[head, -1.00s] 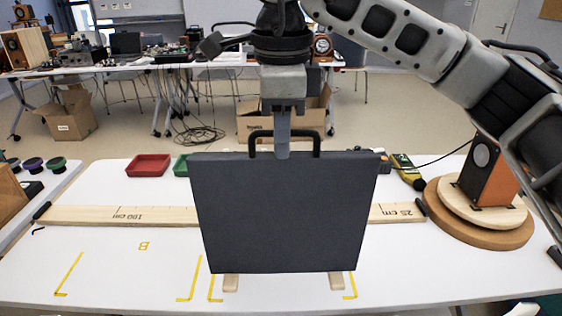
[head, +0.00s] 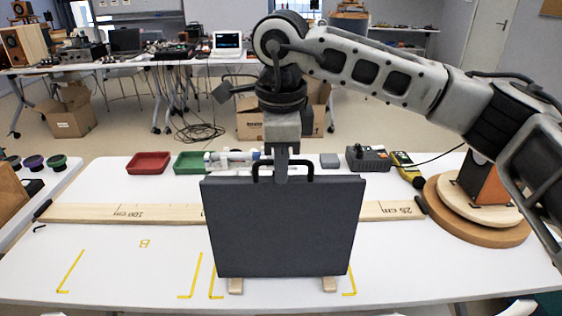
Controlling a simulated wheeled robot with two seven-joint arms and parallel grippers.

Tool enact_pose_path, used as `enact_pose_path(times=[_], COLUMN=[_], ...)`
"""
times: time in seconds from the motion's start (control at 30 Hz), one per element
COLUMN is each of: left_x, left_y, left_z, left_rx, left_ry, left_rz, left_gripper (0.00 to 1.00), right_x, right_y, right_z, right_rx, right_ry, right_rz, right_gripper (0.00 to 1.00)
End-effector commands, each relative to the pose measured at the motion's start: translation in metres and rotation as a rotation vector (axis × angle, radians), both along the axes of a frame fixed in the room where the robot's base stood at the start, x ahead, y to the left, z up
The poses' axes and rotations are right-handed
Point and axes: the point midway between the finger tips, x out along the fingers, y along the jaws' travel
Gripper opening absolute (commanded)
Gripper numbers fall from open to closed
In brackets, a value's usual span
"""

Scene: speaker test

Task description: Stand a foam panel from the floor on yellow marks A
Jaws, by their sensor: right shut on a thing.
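A dark grey foam panel (head: 282,228) with a black top handle (head: 262,172) is upright over the right-hand pair of yellow corner marks (head: 213,285), with two wooden feet (head: 236,285) at its lower edge. The feet appear at table level between the marks; whether they bear the full weight I cannot tell. My right gripper (head: 281,172) is shut on the handle from above. The letter of these marks is hidden. Another pair of yellow marks (head: 70,272), with a letter B, lies bare to the left. My left gripper is out of view.
A wooden ruler board (head: 130,213) lies behind the panel. A speaker on a round wooden turntable (head: 470,222) stands at right. Red (head: 149,163) and green (head: 189,163) trays and small devices line the table's back. The left front is clear.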

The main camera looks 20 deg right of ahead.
Motion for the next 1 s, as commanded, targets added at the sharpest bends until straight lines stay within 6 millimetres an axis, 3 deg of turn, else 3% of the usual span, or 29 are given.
enact_pose_path(times=[0.03, 0.1, 0.5, 1.0], left_x=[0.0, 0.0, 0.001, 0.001], left_y=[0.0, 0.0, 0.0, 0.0], left_z=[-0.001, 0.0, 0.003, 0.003], left_rx=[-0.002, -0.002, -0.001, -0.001], left_ry=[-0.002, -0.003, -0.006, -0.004], left_rz=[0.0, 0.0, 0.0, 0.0], left_gripper=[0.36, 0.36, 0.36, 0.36], right_x=[0.0, 0.0, 0.0, -0.006], right_y=[0.0, 0.0, 0.001, 0.002], right_z=[-0.002, -0.001, 0.007, 0.104], right_rx=[0.0, 0.0, 0.001, -0.001], right_ry=[0.0, 0.0, -0.001, -0.002], right_rz=[0.0, 0.0, 0.0, 0.0], right_gripper=[0.12, 0.31, 0.31, 0.31])
